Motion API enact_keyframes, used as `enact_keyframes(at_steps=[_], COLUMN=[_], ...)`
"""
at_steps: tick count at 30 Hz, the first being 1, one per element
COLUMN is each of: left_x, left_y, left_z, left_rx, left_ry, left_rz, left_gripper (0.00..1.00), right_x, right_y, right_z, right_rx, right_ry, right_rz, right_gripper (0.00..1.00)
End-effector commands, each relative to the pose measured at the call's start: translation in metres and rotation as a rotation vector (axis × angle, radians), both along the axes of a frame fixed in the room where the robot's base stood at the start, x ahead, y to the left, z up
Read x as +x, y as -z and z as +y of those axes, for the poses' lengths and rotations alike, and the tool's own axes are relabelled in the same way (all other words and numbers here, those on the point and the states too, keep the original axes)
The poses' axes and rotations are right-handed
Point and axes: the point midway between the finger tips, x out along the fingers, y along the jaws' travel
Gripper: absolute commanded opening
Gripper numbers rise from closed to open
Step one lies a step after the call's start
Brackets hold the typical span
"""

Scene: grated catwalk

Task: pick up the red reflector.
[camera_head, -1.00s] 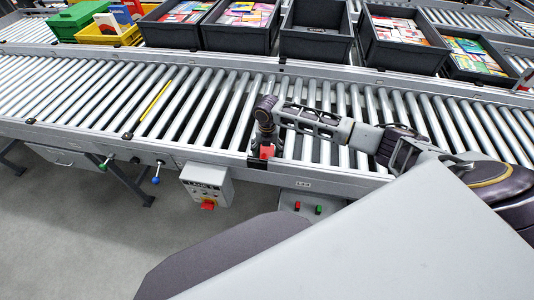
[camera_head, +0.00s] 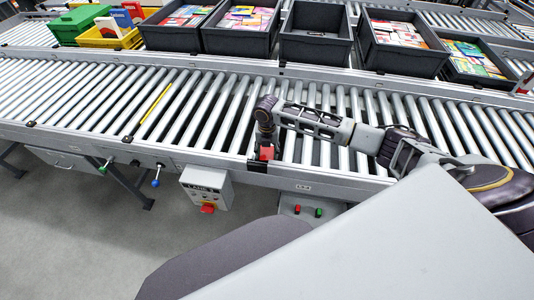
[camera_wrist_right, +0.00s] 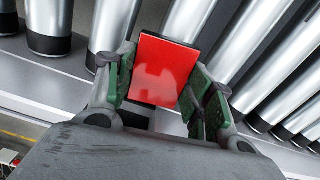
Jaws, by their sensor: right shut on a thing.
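The red reflector (camera_wrist_right: 163,68) is a flat red square between the fingers of my right gripper in the right wrist view. In the head view the red reflector (camera_head: 266,152) is a small red patch at the conveyor's near rail. My right gripper (camera_head: 264,145) points down there and is shut on it. In the right wrist view, the green-padded fingers of the gripper (camera_wrist_right: 165,88) sit on either side of the reflector. I cannot tell whether the reflector is clear of the rail. My left gripper is not in view.
The roller conveyor (camera_head: 90,100) runs across the view, with a yellow strip (camera_head: 155,103) on it. A control box (camera_head: 206,188) with a red knob hangs from the near rail (camera_head: 120,145).

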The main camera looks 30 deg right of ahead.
Motion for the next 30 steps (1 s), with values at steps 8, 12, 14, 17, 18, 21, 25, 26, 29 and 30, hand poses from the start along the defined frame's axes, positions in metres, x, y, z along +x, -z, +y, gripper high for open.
enact_keyframes(at_steps=[8, 12, 14, 17, 18, 21, 25, 26, 29, 30], left_x=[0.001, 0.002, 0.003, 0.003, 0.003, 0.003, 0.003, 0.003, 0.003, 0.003], left_y=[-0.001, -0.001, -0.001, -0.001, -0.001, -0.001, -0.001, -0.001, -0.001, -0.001], left_z=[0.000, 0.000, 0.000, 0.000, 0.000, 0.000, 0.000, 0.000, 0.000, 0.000], left_rx=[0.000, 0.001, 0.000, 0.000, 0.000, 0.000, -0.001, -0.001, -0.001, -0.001], left_ry=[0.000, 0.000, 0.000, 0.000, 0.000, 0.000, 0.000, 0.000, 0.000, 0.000], left_rz=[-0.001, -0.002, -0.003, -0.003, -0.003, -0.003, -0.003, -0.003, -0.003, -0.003], left_gripper=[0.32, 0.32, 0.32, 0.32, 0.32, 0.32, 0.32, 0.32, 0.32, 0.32], right_x=[0.001, 0.000, 0.000, 0.001, 0.000, 0.000, 0.000, 0.000, 0.000, 0.000], right_y=[-0.040, -0.060, -0.067, -0.077, -0.080, -0.085, -0.087, -0.087, -0.086, -0.086], right_z=[0.000, 0.000, 0.000, 0.000, 0.000, 0.000, 0.000, 0.000, 0.000, 0.000], right_rx=[0.000, 0.000, 0.000, 0.000, 0.000, 0.001, 0.000, 0.000, 0.000, 0.000], right_ry=[0.001, 0.000, 0.000, 0.001, 0.001, 0.001, 0.002, 0.002, 0.002, 0.002], right_rz=[-0.002, -0.001, -0.001, -0.001, 0.000, 0.000, 0.001, 0.001, 0.001, 0.001], right_gripper=[0.25, 0.25, 0.25, 0.25, 0.25, 0.25, 0.25, 0.25, 0.25, 0.25])
